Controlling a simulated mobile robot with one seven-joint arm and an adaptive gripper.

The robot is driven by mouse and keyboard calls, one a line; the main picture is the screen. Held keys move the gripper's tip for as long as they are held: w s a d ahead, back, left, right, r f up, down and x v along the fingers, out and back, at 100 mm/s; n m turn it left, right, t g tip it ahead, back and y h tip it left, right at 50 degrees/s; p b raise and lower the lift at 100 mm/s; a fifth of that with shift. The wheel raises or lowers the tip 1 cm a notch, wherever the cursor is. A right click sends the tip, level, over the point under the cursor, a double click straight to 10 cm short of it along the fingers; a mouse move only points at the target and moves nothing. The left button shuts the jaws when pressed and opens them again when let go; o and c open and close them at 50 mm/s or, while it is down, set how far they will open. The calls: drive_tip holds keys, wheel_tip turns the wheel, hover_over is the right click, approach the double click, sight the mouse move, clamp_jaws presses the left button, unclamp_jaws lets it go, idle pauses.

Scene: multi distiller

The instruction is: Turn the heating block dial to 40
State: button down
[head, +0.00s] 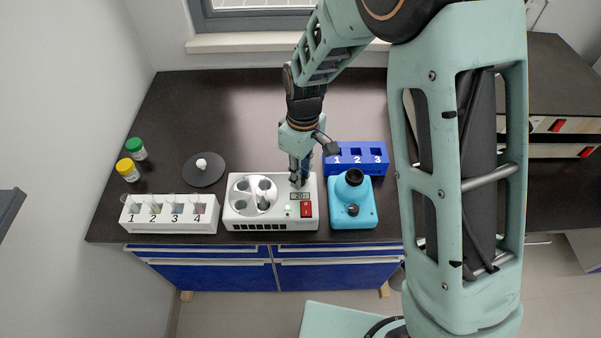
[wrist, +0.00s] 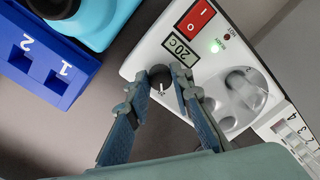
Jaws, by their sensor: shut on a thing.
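The white heating block (head: 240,222) stands on the dark bench in the head view; it also shows in the wrist view (wrist: 150,55). Its small display (wrist: 181,46) reads 20 with a C after it. The dark round dial (wrist: 160,80) has a white pointer mark and sits beside the display. My gripper (wrist: 161,72) is shut on the dial, one finger on each side of it. In the head view my gripper (head: 298,182) comes down from above onto the block's back right part and hides the dial.
A blue numbered rack (head: 357,170) and a turquoise device (head: 352,216) with a black top stand close on the right. A white numbered rack (head: 170,228) stands on the left. The block's red switch (head: 306,209) is near my fingers. The bench behind is clear.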

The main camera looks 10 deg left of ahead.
sight(303, 178)
drive_tip(key=shift+m, duration=0.4)
drive_tip(key=m+b, duration=0.1)
drive_tip(key=m, duration=0.2)
drive_tip(key=shift+m, duration=0.4)
drive_tip(key=shift+m+b, duration=0.65)
drive_tip(key=shift+m, duration=1.45)
drive_tip(key=c, duration=1.7)
unclamp_jaws()
drive_tip(key=shift+r, duration=0.15)
drive_tip(key=r, duration=1.1)
drive_tip(key=shift+d+r, duration=0.3)
drive_tip(key=shift+r, duration=0.1)
drive_tip(key=shift+w, duration=0.1)
